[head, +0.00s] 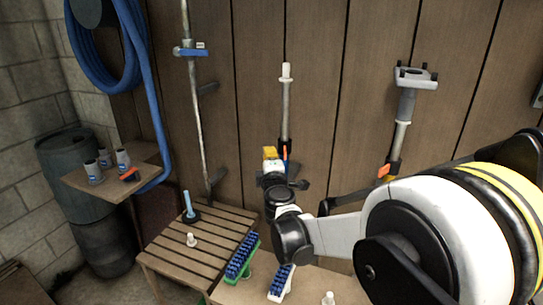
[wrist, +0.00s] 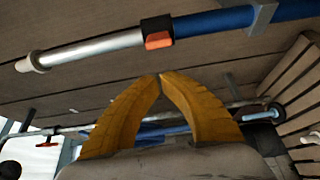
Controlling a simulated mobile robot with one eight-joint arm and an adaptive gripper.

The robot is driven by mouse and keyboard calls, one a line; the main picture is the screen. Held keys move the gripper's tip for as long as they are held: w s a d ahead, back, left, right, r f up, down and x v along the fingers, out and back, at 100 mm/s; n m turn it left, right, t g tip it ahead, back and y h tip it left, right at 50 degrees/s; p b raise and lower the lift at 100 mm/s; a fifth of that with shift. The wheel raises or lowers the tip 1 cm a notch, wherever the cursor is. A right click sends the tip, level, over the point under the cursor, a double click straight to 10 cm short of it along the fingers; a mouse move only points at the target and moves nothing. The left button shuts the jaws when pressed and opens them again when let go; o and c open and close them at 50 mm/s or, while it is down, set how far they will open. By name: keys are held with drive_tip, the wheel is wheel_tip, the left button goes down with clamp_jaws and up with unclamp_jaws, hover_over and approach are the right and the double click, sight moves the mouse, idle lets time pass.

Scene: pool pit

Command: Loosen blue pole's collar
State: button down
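The blue pole stands against the wooden wall in the head view, its silver upper tube (head: 285,112) ending in a white tip. Its black collar (head: 283,144) is partly hidden by my gripper. In the wrist view the pole lies across the top, with the silver tube (wrist: 95,52) at left and the blue tube (wrist: 208,22) at right. Between them is the black collar (wrist: 151,26) with an orange lever (wrist: 158,41). My gripper (wrist: 160,76) has yellow fingers whose tips meet, with nothing visible between them. They are apart from the collar, below it in the wrist view.
Another pole with a grey head (head: 415,79) and orange lever (head: 384,171) stands right. A pole with a blue clamp (head: 190,52) stands left. A slatted table (head: 205,240) and brushes (head: 240,257) are below. A small shelf (head: 75,181) holds cups.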

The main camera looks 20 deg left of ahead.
drive_tip(key=d+p+v, duration=0.1)
drive_tip(key=p+v, duration=0.1)
drive_tip(key=v, duration=0.7)
drive_tip(key=shift+d, duration=0.2)
drive_tip(key=shift+s, duration=0.1)
